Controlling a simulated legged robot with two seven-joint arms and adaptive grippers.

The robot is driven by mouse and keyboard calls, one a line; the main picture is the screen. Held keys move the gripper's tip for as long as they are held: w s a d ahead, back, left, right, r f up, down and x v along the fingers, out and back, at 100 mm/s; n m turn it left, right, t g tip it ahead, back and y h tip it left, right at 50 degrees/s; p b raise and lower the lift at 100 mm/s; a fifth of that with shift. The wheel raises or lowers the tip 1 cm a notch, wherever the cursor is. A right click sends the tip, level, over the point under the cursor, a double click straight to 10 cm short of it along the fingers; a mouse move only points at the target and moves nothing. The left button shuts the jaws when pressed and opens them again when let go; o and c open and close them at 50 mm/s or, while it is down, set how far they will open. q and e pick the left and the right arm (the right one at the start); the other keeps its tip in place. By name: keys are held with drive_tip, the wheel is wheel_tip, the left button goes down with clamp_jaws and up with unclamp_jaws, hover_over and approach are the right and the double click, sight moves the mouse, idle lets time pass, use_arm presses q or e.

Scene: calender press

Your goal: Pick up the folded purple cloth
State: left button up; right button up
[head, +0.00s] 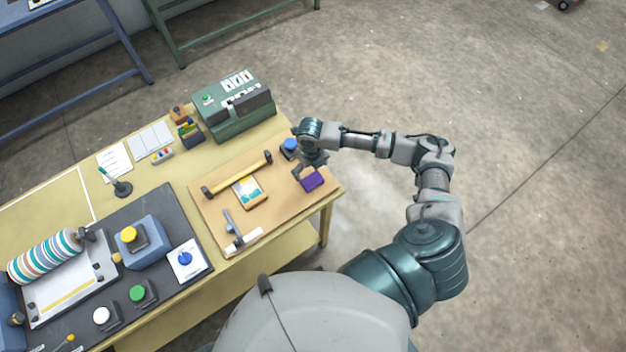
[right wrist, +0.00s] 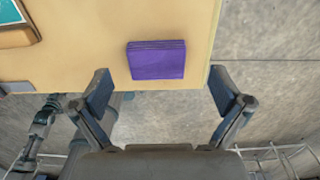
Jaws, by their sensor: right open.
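The folded purple cloth (head: 312,181) lies on the wooden board (head: 222,212) near the table's right edge. In the right wrist view the purple cloth (right wrist: 156,60) is a flat folded block with its layered edge showing, close to the board's edge. I cannot tell the exact height of the fingers above the board. My left gripper is not in view.
A green machine (head: 233,104) stands behind. Open floor lies right of the table.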

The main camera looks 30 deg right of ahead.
sight(310, 176)
wheel_tip(310, 176, down, 4)
drive_tip(key=shift+a, duration=0.15)
drive_tip(key=shift+a+f, duration=0.15)
drive_tip(key=shift+f, duration=0.15)
drive_tip(key=shift+c, duration=0.8)
drive_tip(key=c, duration=0.8)
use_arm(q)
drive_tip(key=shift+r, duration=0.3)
use_arm(e)
drive_tip(key=shift+c, duration=0.2)
drive_tip(key=shift+r, duration=0.1)
